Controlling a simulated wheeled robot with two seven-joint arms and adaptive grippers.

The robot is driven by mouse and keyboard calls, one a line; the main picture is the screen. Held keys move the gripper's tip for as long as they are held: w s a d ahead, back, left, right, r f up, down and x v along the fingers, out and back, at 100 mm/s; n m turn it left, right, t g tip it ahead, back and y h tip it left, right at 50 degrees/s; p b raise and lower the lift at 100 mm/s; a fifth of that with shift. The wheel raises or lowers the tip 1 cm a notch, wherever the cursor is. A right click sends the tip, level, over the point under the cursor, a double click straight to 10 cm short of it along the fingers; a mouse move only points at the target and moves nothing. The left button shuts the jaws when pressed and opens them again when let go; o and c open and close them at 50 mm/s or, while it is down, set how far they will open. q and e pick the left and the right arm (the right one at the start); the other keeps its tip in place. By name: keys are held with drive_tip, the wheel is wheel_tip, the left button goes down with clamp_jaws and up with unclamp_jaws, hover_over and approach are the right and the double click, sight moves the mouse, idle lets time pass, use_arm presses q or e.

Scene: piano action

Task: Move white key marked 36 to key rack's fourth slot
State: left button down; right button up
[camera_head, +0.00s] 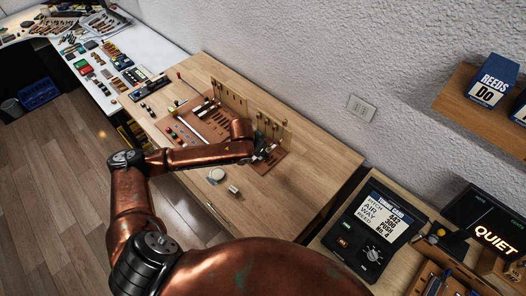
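My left arm reaches in from the left over the wooden bench. Its dark gripper (266,151) is low at the right end of the brown work board, by the upright wooden panel (262,118). The fingers are small and partly hidden by the wrist, so I cannot tell whether they hold anything. Pale key-like strips (203,108) lie on the left part of the work board (184,133). The number 36 is not readable anywhere, and I cannot make out which part is the key rack or its fourth slot. My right gripper is not in view.
A round pale dish (216,175) and a small block (233,190) sit on the bench's front part. A tuner-like device (373,230) stands at right. A white table (152,50) with many small parts is at left. The bench's right end (320,165) is clear.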

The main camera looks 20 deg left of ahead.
use_arm(q)
drive_tip(key=shift+w+a+f, duration=0.15)
drive_tip(key=shift+a+f, duration=0.05)
drive_tip(key=shift+f, duration=0.05)
drive_tip(key=shift+f+b, duration=0.35)
drive_tip(key=shift+b, duration=0.05)
drive_tip(key=shift+f+b, duration=0.2)
drive_tip(key=shift+b, duration=0.1)
drive_tip(key=shift+f+b, duration=0.3)
drive_tip(key=shift+b, duration=0.05)
wheel_tip(320, 180, down, 4)
drive_tip(key=b, duration=0.4)
drive_tip(key=shift+d+r, duration=0.1)
drive_tip(key=shift+r, duration=0.15)
drive_tip(key=shift+p, duration=0.5)
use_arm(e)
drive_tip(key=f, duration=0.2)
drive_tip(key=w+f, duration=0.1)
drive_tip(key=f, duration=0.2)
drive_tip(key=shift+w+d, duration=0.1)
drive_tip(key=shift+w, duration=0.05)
use_arm(q)
drive_tip(key=shift+f, duration=0.1)
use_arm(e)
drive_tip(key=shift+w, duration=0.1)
use_arm(q)
drive_tip(key=shift+p, duration=0.7)
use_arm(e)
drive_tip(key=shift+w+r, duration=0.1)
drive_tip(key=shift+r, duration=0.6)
